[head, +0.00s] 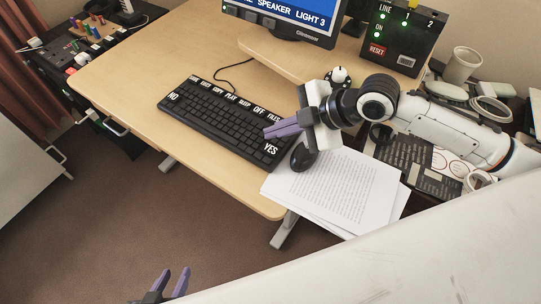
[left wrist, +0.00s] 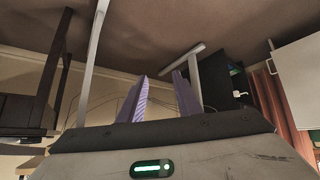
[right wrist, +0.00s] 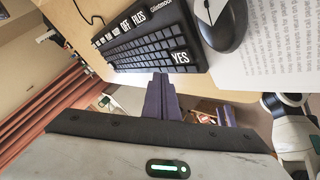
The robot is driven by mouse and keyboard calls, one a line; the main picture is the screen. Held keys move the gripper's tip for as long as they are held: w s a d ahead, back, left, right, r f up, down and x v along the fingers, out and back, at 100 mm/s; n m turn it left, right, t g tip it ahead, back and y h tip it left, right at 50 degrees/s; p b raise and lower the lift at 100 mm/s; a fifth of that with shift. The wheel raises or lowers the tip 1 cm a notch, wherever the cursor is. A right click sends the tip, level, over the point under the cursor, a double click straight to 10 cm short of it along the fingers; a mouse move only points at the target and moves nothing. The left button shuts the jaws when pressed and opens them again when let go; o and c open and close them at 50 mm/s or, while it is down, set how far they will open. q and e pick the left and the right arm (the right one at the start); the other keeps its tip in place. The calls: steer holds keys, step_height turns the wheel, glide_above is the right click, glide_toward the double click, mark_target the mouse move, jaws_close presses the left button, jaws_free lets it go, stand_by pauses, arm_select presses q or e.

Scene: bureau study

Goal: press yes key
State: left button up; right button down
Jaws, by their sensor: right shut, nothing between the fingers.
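A black keyboard (head: 222,118) with large white labels lies on the wooden desk. Its YES key (head: 271,149) is at the near right corner; the YES key also shows in the right wrist view (right wrist: 180,58). My right gripper (head: 268,132) is shut and empty, with its purple fingers over the right end of the keyboard, beside the YES key in the head view. In the right wrist view its fingertips (right wrist: 160,78) appear just below and left of the YES label; contact cannot be told. My left gripper (head: 176,280) is low at the bottom, off the desk, with its fingers (left wrist: 160,88) apart and empty.
A black mouse (head: 304,157) and printed papers (head: 330,190) lie right of the keyboard. A monitor (head: 283,20) and a black box with a RESET label (head: 402,40) stand at the back. The desk (head: 135,65) is clear left of the keyboard.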

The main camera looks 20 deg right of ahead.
mark_target(275, 151)
steer(key=shift+f, duration=0.9)
arm_select(q)
steer(key=shift+w+d, duration=0.35)
steer(key=shift+d, duration=0.25)
arm_select(e)
steer(key=shift+f, duration=0.6)
arm_select(q)
steer(key=shift+a+f, duration=0.1)
steer(key=shift+a, duration=0.05)
arm_select(e)
steer(key=shift+f, duration=0.1)
steer(key=shift+f, duration=0.3)
